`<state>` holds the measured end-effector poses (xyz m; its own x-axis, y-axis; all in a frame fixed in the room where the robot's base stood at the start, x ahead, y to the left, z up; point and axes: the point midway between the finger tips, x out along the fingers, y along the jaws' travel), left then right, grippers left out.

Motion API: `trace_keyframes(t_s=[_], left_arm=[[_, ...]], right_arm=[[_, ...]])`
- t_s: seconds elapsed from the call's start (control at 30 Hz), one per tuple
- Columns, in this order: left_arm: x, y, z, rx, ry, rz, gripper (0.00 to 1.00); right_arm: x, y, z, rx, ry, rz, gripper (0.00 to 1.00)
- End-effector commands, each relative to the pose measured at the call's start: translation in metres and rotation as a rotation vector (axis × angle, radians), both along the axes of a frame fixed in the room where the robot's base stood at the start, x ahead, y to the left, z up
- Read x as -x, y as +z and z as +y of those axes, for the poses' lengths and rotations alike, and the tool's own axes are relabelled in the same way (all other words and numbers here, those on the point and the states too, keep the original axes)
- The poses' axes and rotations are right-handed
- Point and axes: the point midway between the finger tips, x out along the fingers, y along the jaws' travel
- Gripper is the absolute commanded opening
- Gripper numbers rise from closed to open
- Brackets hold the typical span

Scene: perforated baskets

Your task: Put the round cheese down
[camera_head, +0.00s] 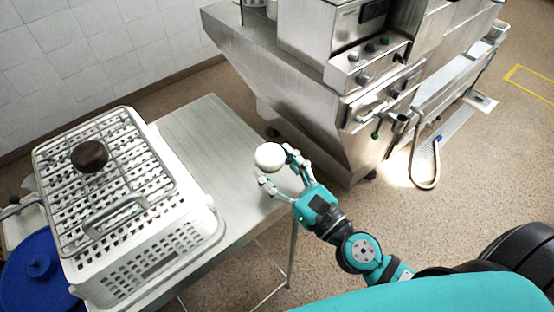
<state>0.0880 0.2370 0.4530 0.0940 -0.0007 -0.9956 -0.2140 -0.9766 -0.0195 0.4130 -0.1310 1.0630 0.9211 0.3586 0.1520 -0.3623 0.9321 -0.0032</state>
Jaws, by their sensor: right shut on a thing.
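The round cheese (270,156) is a small white disc near the right edge of the steel table. My right gripper (276,168) is shut on it, with its fingers coming from the lower right. The cheese appears at or just above the table top (222,145); I cannot tell whether it touches. My left gripper is not in view.
A white perforated basket (150,262) with a wire rack on top stands on the table's left part. A dark round object (90,156) lies on the rack. A blue lid (32,270) is at lower left. A steel machine (300,110) stands behind. The table's middle is bare.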

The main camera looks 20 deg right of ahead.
Motion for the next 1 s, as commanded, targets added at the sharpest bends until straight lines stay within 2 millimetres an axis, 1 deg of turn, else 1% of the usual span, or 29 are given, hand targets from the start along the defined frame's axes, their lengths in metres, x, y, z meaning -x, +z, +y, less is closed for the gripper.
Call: trace_keyframes(t_s=[0.03,0.1,0.27,0.3,0.33,0.4,0.5,0.8,1.0], left_arm=[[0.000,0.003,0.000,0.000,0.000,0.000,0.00],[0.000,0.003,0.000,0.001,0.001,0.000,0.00],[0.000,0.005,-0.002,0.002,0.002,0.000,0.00],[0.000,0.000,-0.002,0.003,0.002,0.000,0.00],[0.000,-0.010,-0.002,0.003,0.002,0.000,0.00],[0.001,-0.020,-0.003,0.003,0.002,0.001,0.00],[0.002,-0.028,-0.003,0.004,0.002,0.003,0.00],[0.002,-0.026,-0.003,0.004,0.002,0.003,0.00],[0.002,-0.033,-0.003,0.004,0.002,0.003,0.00]], right_arm=[[-0.009,0.001,-0.004,0.001,0.000,-0.002,0.15],[-0.016,-0.001,-0.006,0.001,0.000,-0.003,0.15],[-0.028,-0.002,-0.012,0.000,-0.001,-0.002,0.15],[-0.031,-0.009,-0.013,0.000,0.000,0.001,0.15],[-0.029,-0.019,-0.012,0.001,0.000,0.002,0.15],[-0.029,-0.031,-0.012,0.000,0.000,0.001,0.15],[-0.029,-0.039,-0.012,0.000,0.000,0.000,0.15],[-0.028,-0.038,-0.012,-0.001,0.000,-0.001,0.15],[-0.028,-0.045,-0.012,-0.001,0.000,0.000,0.15]])
